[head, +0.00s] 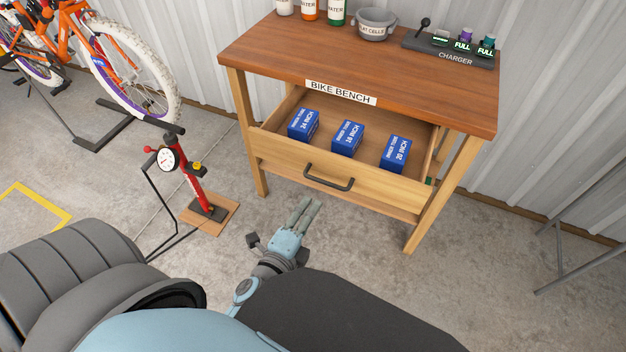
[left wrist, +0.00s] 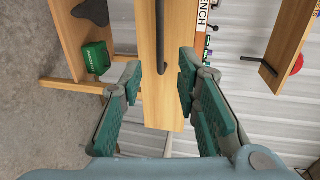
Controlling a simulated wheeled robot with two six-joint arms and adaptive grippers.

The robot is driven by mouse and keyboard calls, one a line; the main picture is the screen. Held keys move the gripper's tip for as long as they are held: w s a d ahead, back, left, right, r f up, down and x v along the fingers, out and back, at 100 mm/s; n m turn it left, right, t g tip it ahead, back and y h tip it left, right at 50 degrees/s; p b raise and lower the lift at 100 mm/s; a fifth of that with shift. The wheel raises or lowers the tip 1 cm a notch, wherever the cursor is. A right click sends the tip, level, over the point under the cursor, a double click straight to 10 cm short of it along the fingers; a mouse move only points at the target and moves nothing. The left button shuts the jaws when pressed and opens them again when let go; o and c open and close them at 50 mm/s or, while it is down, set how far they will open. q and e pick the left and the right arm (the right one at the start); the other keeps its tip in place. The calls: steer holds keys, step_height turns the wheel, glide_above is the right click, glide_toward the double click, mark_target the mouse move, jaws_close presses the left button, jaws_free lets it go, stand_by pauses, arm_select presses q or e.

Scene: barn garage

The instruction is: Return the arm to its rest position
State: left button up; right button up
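My left gripper (head: 308,204) is in front of the bike bench (head: 380,75), low over the concrete floor and short of the open drawer (head: 270,148). In the left wrist view my left gripper (left wrist: 160,75) has its green-padded fingers wide apart with nothing between them. The dark drawer handle (head: 328,178) is beyond the fingertips and apart from them; it also shows in the left wrist view (left wrist: 160,35). My right gripper is in neither view.
Three blue inner tube boxes (head: 347,139) lie in the drawer. A red floor pump (head: 193,185) stands left of the bench, with an orange bike (head: 110,60) behind it. Bottles, a grey bowl (head: 376,23) and a charger (head: 450,49) sit on the bench top.

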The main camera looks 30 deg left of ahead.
arm_select(q)
steer(key=s+a+f+n+g+y, duration=0.25)
steer(key=s+a+n+g, duration=0.45)
steer(key=n, duration=0.4)
steer(key=s+d+f+n+g+h, duration=0.1)
steer(key=s+d+n+g+h, duration=0.3)
steer(key=s, duration=0.6)
step_height(320, 180, down, 18)
steer(key=a+n+g+p, duration=0.1)
steer(key=a+g, duration=0.1)
steer(key=s+f+g, duration=0.1)
steer(key=s+f, duration=1.1)
steer(key=s, duration=0.3)
steer(key=shift+a+f+n+y+p, duration=0.15)
steer(key=shift+f+n+y+p, duration=0.15)
steer(key=shift+f+y+p, duration=0.15)
